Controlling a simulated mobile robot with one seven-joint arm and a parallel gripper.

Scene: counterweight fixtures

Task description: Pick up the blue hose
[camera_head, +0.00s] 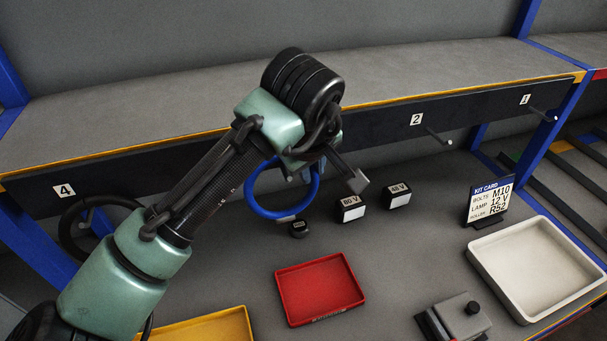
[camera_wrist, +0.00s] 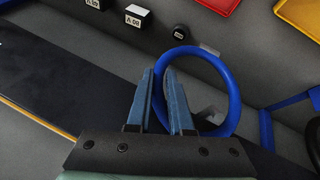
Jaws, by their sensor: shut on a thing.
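The blue hose (camera_head: 273,213) is a closed ring with a pale band at its lower edge. In the head view it hangs below my wrist, in front of the dark shelf rail. In the wrist view the hose (camera_wrist: 236,95) stands as an upright loop. My gripper (camera_wrist: 161,76) is shut on the left side of the ring, which passes between the two fingers.
The rail (camera_head: 348,126) carries numbered pegs, with peg 2 (camera_head: 437,136) and peg 1 (camera_head: 543,115) bare. A dark ring (camera_head: 68,228) hangs under label 4. Below are labelled blocks (camera_head: 350,208), a red tray (camera_head: 320,288), a white tray (camera_head: 482,262) and a kit card (camera_head: 489,203).

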